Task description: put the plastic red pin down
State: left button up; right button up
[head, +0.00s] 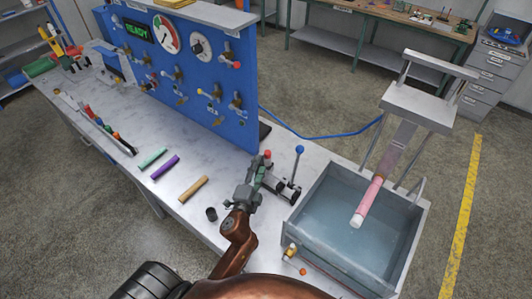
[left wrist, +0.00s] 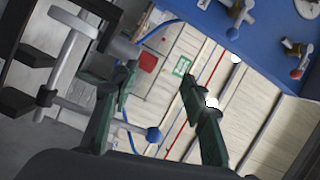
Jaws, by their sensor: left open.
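My left gripper (head: 262,166) is over the bench, close to a small fixture of dark cylinders and levers. In the left wrist view its two green fingers (left wrist: 160,80) stand well apart, with nothing held between them. A small red piece (head: 267,154) shows at the fingertips in the head view. A red piece (left wrist: 148,62) also shows in the left wrist view, just beyond the left finger and beside a grey cylinder. I cannot tell for sure whether it is the red pin or a fixture part. My right gripper is out of view.
A blue-knobbed lever (head: 300,150) stands right of my gripper. A blue panel (head: 190,60) with valves rises behind. A grey tank (head: 345,262) with a pink tube (head: 369,198) is at right. Green, purple and tan rods (head: 193,188) and a dark cup (head: 211,214) lie left.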

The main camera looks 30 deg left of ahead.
aim_at(266, 156)
pick_arm(q)
jog(key=w+m+p, duration=0.1)
jog(key=w+m, duration=0.2)
jog(key=m, duration=0.4)
jog(key=w+a+m+p, duration=0.1)
jog(key=w+m+p, duration=0.1)
jog(key=m, duration=0.5)
jog(key=w+f+m+p, duration=0.1)
jog(key=w+m+p, duration=0.1)
jog(key=m, duration=0.5)
jog(key=shift+w+a+h, duration=0.2)
jog(key=shift+w+h, duration=0.1)
jog(key=shift+w, duration=0.5)
jog(key=shift+c, duration=0.6)
grip_shut()
